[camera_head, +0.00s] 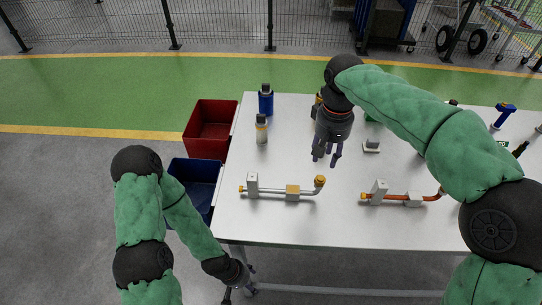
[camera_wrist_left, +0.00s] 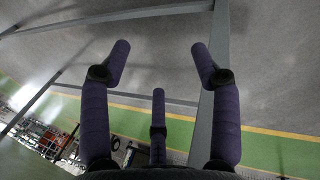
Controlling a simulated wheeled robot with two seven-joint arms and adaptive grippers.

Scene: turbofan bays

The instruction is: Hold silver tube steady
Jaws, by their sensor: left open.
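The silver tube (camera_head: 270,192) lies along the front left of the white table, with a yellow fitting at its left end and a bent-up, yellow-capped right end. A white upright block (camera_head: 252,185) and a tan block (camera_head: 292,192) sit on it. My left gripper (camera_head: 245,279) is low, off the table's front edge, apart from the tube. It is open and empty in the left wrist view (camera_wrist_left: 160,52). My right gripper (camera_head: 327,156) hangs over the table behind the tube, fingers down, spread and seemingly empty.
An orange tube (camera_head: 402,198) with white blocks lies front right. Red (camera_head: 209,127) and blue (camera_head: 193,182) bins stand left of the table (camera_head: 290,230). Its front strip is clear.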

